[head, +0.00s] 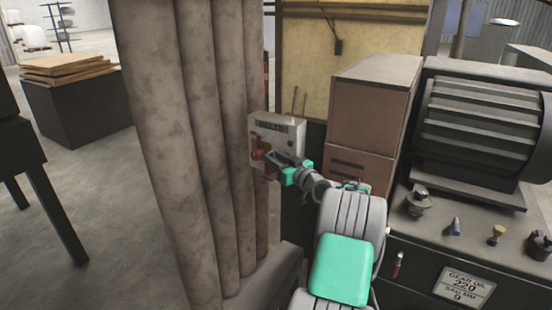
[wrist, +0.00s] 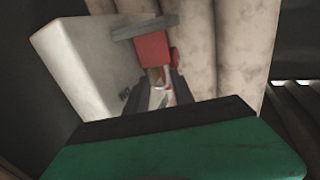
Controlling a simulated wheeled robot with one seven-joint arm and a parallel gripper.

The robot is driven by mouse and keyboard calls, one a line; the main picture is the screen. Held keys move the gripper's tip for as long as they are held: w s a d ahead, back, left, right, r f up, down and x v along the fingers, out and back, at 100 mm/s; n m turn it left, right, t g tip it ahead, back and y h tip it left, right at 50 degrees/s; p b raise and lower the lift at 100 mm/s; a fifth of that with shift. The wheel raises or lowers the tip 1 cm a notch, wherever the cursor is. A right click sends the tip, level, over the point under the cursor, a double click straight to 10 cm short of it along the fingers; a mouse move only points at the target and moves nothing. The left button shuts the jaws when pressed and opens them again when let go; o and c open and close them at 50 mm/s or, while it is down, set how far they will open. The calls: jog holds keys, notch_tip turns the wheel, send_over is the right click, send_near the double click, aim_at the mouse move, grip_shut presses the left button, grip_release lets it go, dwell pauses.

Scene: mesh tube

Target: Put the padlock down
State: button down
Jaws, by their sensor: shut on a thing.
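My gripper (head: 272,157) is at the front of a pale grey electrical box (head: 290,133). In the wrist view my gripper (wrist: 160,82) has its two dark fingers close together around a small thing with pale, yellowish and reddish parts. I take this to be the padlock (wrist: 159,76); it is small and mostly hidden between the fingers. A red block-like part (wrist: 152,47) shows just beyond the fingertips, under a grey bar, beside the box (wrist: 85,60). Red parts (head: 257,149) also show on the box front in the head view. I cannot tell whether the padlock touches them.
Thick vertical pipes (head: 190,130) stand close to the left of the box. A brown cabinet (head: 372,105) is to the right. The machine bench (head: 480,225) at right carries several small items and a large ribbed motor (head: 480,120). Open floor (head: 110,220) lies left of the pipes.

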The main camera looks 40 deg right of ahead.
jog(key=shift+f+b, duration=0.25)
jog(key=shift+b, duration=0.2)
jog(key=c, duration=1.3)
grip_release()
jog(key=shift+c, duration=0.2)
jog(key=shift+r, duration=0.15)
